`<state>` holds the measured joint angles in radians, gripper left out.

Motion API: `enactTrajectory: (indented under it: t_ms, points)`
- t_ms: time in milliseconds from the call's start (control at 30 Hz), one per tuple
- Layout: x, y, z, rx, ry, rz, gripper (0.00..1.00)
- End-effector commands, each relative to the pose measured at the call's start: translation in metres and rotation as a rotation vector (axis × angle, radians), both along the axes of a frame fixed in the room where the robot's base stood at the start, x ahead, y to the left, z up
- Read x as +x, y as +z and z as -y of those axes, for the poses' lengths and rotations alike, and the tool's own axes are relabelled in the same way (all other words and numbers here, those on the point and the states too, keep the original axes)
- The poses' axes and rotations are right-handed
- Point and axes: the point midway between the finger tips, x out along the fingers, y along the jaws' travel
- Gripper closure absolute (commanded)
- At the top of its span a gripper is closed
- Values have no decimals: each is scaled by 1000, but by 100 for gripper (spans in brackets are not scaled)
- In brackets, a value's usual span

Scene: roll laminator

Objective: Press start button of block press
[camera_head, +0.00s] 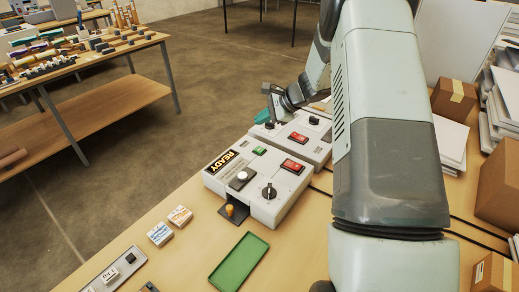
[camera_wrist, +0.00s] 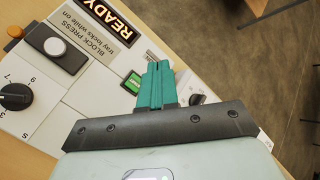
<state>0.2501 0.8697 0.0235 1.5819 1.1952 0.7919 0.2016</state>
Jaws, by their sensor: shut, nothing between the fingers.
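The block press (camera_head: 222,186) is a white box on the table, with a lit READY sign (camera_head: 224,161). Its top carries a small green button (camera_head: 259,150), a red rocker switch (camera_head: 292,166), a black knob (camera_head: 269,192) and a grey round cap (camera_head: 240,177) on a black plate. My gripper (camera_head: 261,117) is shut and empty, its teal fingers above the far side of the press. In the wrist view, the teal fingers (camera_wrist: 158,66) appear just right of the green button (camera_wrist: 133,81) and partly cover its surroundings. Contact is not visible.
A second white machine (camera_head: 317,149) stands directly behind the press. A dark tray with an orange-topped peg (camera_head: 230,211) sticks out in front. A green tray (camera_head: 238,262) and two small boxes (camera_head: 160,233) lie nearby. Cardboard boxes (camera_head: 498,185) stand at the right.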

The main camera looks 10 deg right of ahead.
Motion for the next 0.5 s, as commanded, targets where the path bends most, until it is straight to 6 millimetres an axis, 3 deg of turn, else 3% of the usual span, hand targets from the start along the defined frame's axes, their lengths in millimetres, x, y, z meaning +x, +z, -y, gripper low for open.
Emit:
enactTrajectory:
  t_ms: [267, 500]
  points:
    - [0, -5, 0, -1, 1, -2, 100]
    - [-1, -34, 0, 1, 1, -4, 100]
